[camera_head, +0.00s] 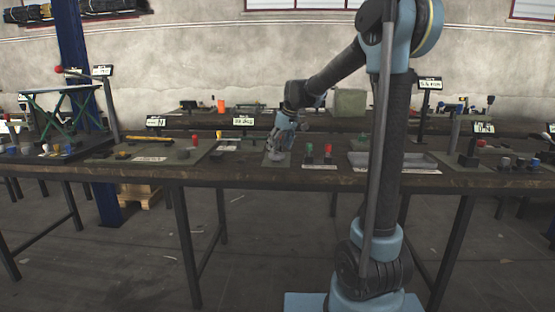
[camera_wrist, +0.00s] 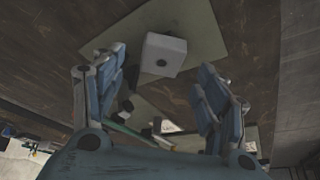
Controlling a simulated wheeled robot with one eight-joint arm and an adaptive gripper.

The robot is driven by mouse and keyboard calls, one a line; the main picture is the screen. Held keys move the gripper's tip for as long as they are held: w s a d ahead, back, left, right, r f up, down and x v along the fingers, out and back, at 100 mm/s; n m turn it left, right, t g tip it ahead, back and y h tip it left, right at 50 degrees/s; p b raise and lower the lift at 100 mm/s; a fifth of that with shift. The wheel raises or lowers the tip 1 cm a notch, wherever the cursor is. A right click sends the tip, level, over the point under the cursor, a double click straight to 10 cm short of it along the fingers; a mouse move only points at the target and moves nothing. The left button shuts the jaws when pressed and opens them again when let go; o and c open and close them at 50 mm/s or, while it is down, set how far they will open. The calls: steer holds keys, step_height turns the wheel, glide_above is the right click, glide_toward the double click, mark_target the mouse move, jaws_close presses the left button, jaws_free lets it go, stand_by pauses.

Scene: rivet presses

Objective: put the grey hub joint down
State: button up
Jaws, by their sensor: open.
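The grey hub joint (camera_wrist: 165,53) is a light grey block with a small dark hole in its near face. In the wrist view it sits on a pale grey-green square plate (camera_wrist: 205,38) on the dark table. My gripper (camera_wrist: 163,66) is open, with one finger on each side of the hub joint and visible gaps between. In the head view my gripper (camera_head: 279,143) points down over the plate (camera_head: 268,162) near the table's front edge. The hub joint (camera_head: 276,155) is small there and partly hidden by the gripper.
A grey tray (camera_head: 420,160) is farther right, partly behind my arm. A board with a yellow-handled tool (camera_head: 150,140) lies to the left. Small signs on posts (camera_head: 243,121) stand behind.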

mark_target(277, 156)
steer(key=shift+x, duration=1.95)
steer(key=shift+s, duration=0.1)
steer(key=shift+c, duration=0.3)
steer(key=c, duration=1.2)
steer(key=shift+o, duration=0.2)
